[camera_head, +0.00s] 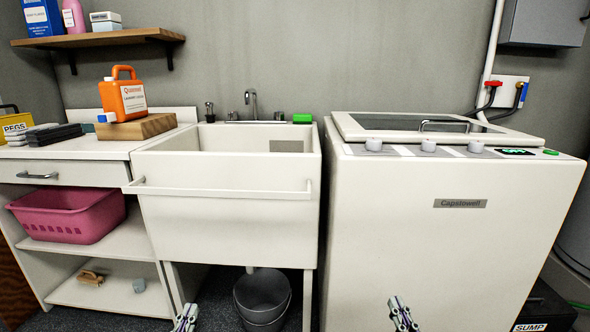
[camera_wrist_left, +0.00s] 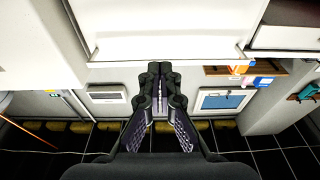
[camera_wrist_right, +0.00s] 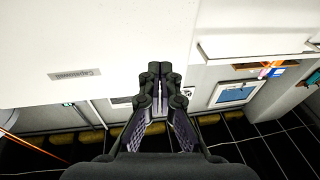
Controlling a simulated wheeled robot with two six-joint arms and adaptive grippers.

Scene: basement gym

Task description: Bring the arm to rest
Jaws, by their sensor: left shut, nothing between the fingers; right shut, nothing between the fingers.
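My left gripper (camera_head: 186,318) is low at the bottom edge of the head view, in front of the sink cabinet and left of the grey bucket. Its fingers are shut and empty in the left wrist view (camera_wrist_left: 160,75). My right gripper (camera_head: 402,314) is low in front of the washing machine (camera_head: 450,240) in the head view. Its fingers are also shut and empty in the right wrist view (camera_wrist_right: 160,75). Both grippers appear apart from the fronts before them. The arms are mostly out of the head view.
A white sink (camera_head: 225,225) with a front rail (camera_head: 220,193) stands left of the machine. A grey bucket (camera_head: 262,297) is under it. A counter (camera_head: 100,148) at left holds an orange jug (camera_head: 123,98) on a wooden block. A pink basket (camera_head: 68,215) sits below.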

